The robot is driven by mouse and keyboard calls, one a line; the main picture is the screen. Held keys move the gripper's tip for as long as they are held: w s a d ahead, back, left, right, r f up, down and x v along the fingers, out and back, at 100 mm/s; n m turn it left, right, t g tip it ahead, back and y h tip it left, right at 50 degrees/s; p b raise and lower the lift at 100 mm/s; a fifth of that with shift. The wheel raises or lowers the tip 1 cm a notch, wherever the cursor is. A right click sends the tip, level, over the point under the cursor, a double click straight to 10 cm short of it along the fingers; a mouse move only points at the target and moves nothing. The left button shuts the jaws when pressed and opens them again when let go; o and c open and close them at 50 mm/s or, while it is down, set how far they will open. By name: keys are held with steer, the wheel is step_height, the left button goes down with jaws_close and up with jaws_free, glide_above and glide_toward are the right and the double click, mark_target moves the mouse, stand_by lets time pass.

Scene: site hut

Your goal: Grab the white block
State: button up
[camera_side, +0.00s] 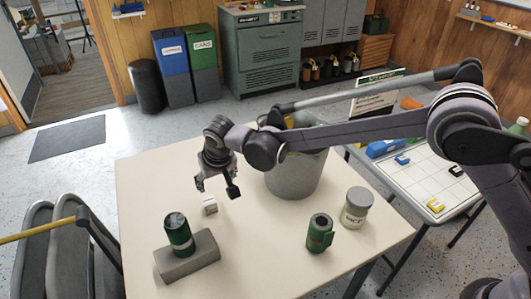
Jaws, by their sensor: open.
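The white block (210,206) is a small cube standing on the cream table (240,262), left of the metal bucket. My gripper (216,188) is open above the table, with its fingers pointing down. In the picture its fingertips are just above the block and to either side of it. The block shows below and between them, and nothing appears to be held. I cannot tell the exact height of the fingertips over the block.
A grey bucket (297,172) stands close right of my gripper. A green can (179,238) sits on a grey brick (190,262) in front. A green canister (320,233) and a grey-lidded jar (356,208) stand right. Bare tabletop lies between them.

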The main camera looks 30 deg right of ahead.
mark_target(209, 201)
steer(key=f, duration=0.2)
steer(key=w+a+f, duration=0.1)
steer(key=f, duration=0.1)
steer(key=w+f, duration=0.1)
steer(key=f, duration=0.1)
steer(key=shift+a+f, duration=0.35)
steer(key=shift+a+x, duration=0.2)
steer(key=shift+x, duration=1.15)
steer(key=shift+a+x, duration=0.15)
steer(key=shift+x, duration=1.2)
steer(key=shift+s, duration=0.2)
steer(key=c, duration=1.3)
